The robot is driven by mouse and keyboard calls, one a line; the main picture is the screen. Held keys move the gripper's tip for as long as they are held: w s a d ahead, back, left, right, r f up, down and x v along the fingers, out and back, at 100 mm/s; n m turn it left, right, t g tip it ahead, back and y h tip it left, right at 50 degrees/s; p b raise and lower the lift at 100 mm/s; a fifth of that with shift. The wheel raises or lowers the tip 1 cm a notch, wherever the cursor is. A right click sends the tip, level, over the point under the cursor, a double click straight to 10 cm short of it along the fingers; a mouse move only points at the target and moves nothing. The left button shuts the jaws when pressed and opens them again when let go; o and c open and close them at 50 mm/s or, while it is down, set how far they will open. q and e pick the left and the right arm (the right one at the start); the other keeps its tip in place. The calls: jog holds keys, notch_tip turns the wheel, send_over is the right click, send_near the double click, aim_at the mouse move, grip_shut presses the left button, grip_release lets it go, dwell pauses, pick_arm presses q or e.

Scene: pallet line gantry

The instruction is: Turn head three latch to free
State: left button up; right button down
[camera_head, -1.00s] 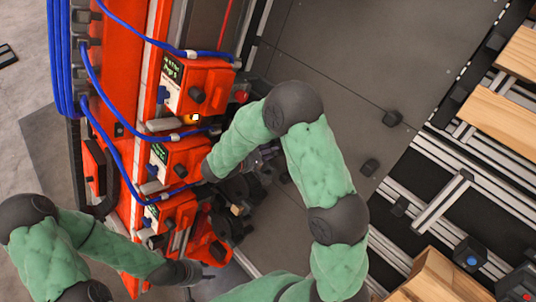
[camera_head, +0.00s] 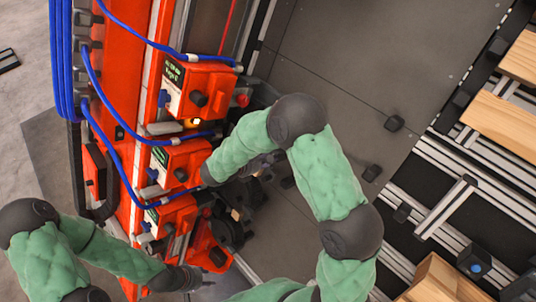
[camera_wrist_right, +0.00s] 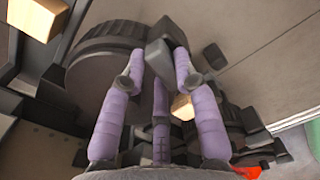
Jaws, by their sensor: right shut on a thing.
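My right gripper (camera_wrist_right: 168,62) has its purple fingers closed on a dark grey wedge-shaped latch lever (camera_wrist_right: 168,32) in the right wrist view. The lever sits at the edge of a large round black knurled part (camera_wrist_right: 105,55). In the head view the right forearm mostly hides this gripper (camera_head: 262,163) beside the orange heads. The orange heads, an upper (camera_head: 212,78), a middle (camera_head: 188,158) and a lower one (camera_head: 178,213), line the rail. I cannot read which is head three.
Blue hoses (camera_head: 93,85) loop from the orange column to the heads. Black round parts (camera_head: 238,205) crowd beside the lower heads. The grey floor plate (camera_head: 350,60) is mostly clear. Rails and wooden boards (camera_head: 500,120) lie at the right.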

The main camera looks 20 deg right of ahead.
jog(key=shift+f+n+p, duration=0.1)
jog(key=shift+n+p, duration=0.2)
jog(key=shift+n, duration=1.1)
jog(key=c, duration=0.9)
grip_release()
jog(key=shift+c, duration=0.2)
jog(key=shift+a, duration=0.1)
jog(key=v, duration=1.2)
